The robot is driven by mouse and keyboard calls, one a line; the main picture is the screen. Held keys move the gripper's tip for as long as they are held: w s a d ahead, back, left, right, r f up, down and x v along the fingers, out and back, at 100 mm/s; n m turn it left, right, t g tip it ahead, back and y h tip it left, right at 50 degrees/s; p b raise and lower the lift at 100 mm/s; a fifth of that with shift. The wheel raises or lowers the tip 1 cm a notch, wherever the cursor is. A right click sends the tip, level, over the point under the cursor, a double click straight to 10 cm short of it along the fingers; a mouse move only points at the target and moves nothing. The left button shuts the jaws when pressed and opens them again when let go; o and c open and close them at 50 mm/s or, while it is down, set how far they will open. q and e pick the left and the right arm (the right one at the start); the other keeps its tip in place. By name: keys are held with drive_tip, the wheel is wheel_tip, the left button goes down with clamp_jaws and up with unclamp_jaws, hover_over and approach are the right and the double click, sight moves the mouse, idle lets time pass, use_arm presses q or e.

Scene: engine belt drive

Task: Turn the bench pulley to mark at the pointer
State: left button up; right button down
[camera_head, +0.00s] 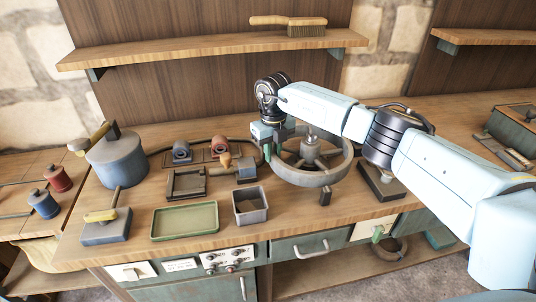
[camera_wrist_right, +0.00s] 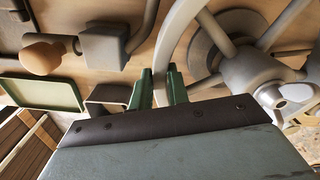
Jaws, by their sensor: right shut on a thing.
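The bench pulley (camera_head: 312,180) is a large grey spoked wheel lying flat on the bench, right of centre in the head view. Its rim (camera_wrist_right: 173,38) and spokes also fill the right part of the right wrist view. My right gripper (camera_head: 267,150) is at the left side of the rim. In the wrist view its green fingers (camera_wrist_right: 159,88) stand on either side of the rim, shut on it. I cannot make out a mark on the rim. My left gripper is out of view.
A grey open box (camera_head: 250,218) and a green tray (camera_head: 184,237) lie left of the wheel. An orange-knobbed part (camera_head: 225,160) and small pulleys sit behind them. A blue-grey canister (camera_head: 117,160) stands far left. A shelf (camera_head: 215,48) with a brush is above.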

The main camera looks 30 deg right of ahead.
drive_tip(key=shift+w+a, duration=0.15)
drive_tip(key=shift+w, duration=0.1)
drive_tip(key=c, duration=1.4)
unclamp_jaws()
drive_tip(key=shift+o, duration=0.2)
wheel_tip(320, 180, up, 13)
drive_tip(key=shift+r, duration=0.2)
